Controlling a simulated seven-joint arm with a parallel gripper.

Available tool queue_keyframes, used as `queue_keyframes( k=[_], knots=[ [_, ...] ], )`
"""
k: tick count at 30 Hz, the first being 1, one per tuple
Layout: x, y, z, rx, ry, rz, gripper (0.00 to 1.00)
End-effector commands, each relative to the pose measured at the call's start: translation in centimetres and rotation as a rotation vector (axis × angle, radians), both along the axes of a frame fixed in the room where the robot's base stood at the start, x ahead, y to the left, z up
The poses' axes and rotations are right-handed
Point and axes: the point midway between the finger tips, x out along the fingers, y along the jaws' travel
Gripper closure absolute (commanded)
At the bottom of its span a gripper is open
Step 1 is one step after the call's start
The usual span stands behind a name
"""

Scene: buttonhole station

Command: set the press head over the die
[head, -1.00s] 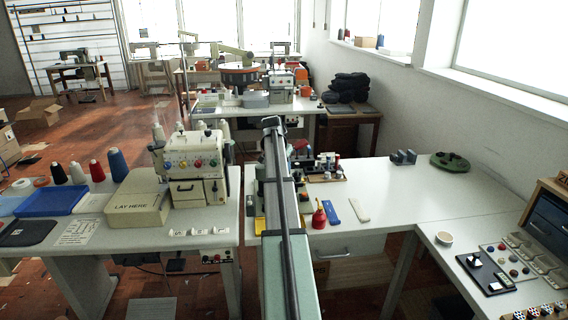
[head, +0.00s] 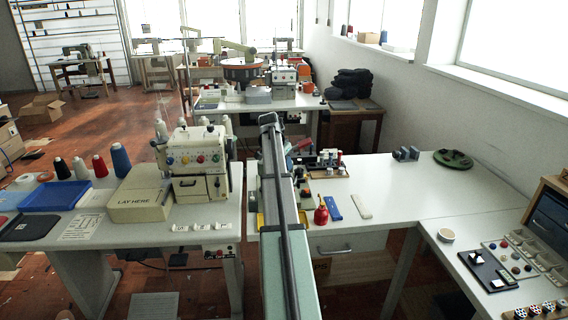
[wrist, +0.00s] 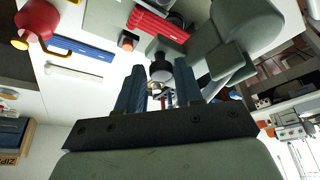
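My gripper (wrist: 160,82) shows in the wrist view as two blue fingers standing apart, with a visible gap between them. A dark rounded knob (wrist: 160,72) with small metal parts below it shows in this gap, near the fingertips; I cannot tell whether it belongs to the press head. A grey-green machine body (wrist: 235,45) rises just beyond the fingers on the right. I cannot pick out the die for certain. In the head view my arm hides the gripper and most of this machine.
A red oil can (head: 321,213), a blue strip (head: 333,207) and a white strip (head: 361,207) lie on the white table (head: 400,190). A red ribbed part (wrist: 150,22) and an orange button (wrist: 127,40) are close to the fingers. The table's middle right is clear.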

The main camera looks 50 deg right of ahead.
Motion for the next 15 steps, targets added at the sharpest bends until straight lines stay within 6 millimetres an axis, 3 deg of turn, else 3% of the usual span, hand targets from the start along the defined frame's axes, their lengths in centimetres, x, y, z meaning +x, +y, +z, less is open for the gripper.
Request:
queue_keyframes(
  k=[6, 15],
  knots=[
    [0.03, -0.05, 0.02, -0.001, -0.001, 0.001, 0.45],
    [0.06, 0.03, 0.34, -0.002, -0.001, 0.002, 0.45]
  ],
)
